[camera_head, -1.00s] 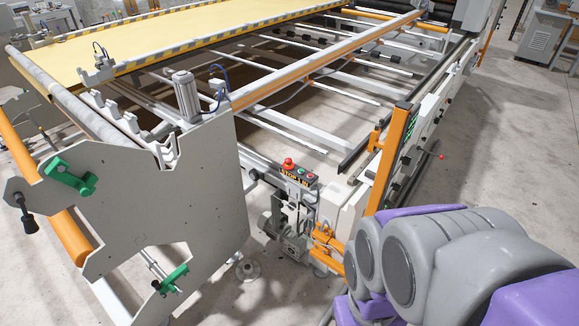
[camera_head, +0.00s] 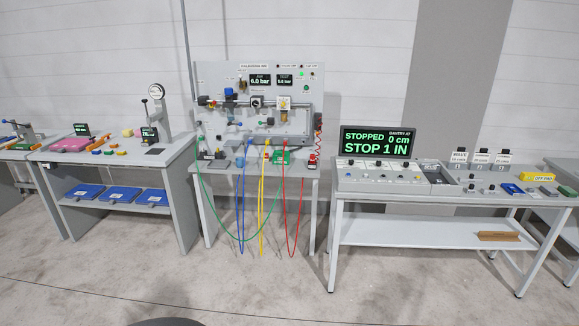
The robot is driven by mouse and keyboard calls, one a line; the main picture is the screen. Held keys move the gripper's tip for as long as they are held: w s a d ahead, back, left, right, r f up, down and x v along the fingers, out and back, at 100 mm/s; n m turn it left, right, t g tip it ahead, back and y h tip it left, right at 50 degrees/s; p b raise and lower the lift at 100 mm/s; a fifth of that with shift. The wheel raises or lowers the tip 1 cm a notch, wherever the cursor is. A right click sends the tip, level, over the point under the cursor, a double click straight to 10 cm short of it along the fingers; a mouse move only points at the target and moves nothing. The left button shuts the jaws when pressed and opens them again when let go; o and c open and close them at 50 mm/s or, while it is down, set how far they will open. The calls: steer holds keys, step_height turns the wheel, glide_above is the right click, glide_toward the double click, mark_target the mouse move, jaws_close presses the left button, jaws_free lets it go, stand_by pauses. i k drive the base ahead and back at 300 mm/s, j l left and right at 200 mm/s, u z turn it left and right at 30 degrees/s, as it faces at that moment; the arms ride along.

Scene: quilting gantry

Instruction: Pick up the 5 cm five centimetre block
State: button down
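My gripper is not in view. I cannot make out which object is the 5 cm block, as the markings are too small to read. On the right bench (camera_head: 345,177), several small white label cards (camera_head: 481,156) stand at the back, with small dark pieces near them. A blue block (camera_head: 511,189) and a yellow-green block (camera_head: 538,177) lie at that bench's right end.
A lit screen (camera_head: 375,142) reads "STOPPED 0 cm STOP 1 IN". The middle bench bears an air panel (camera_head: 225,130) with hanging coloured hoses (camera_head: 240,205). The left bench (camera_head: 170,158) holds coloured pieces and a gauge stand (camera_head: 156,95). The floor (camera_head: 250,285) in front is clear.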

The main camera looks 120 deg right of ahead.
mark_target(470, 190)
steer(key=z, duration=5.4)
steer(key=i+l, duration=0.1)
steer(key=i, duration=3.3)
